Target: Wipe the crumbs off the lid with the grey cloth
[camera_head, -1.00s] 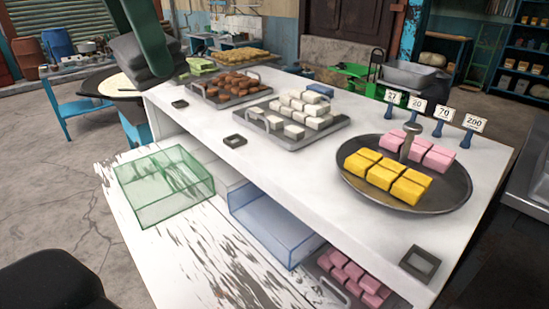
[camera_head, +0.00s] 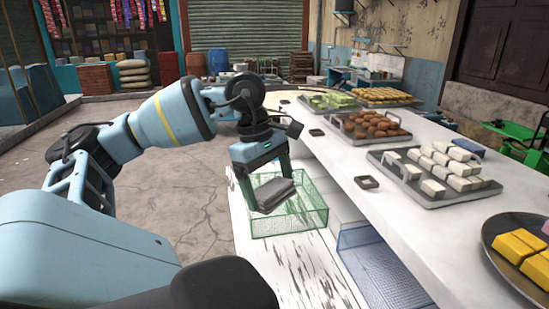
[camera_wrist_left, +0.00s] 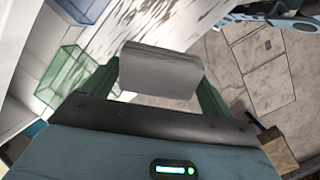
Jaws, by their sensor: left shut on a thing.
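My left gripper (camera_head: 268,190) is shut on the grey cloth (camera_head: 273,192), which hangs as a flat folded piece between the fingers. I cannot make out a lid for certain, and no crumbs can be told apart. My right gripper is not in view.
A clear blue box (camera_head: 378,262) stands on the lower, worn white surface (camera_head: 268,255). The upper white counter (camera_head: 405,212) carries trays of white blocks (camera_head: 445,168), brown pieces (camera_head: 372,124) and green pieces (camera_head: 330,101). A dark pan (camera_head: 500,240) with yellow blocks is at right.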

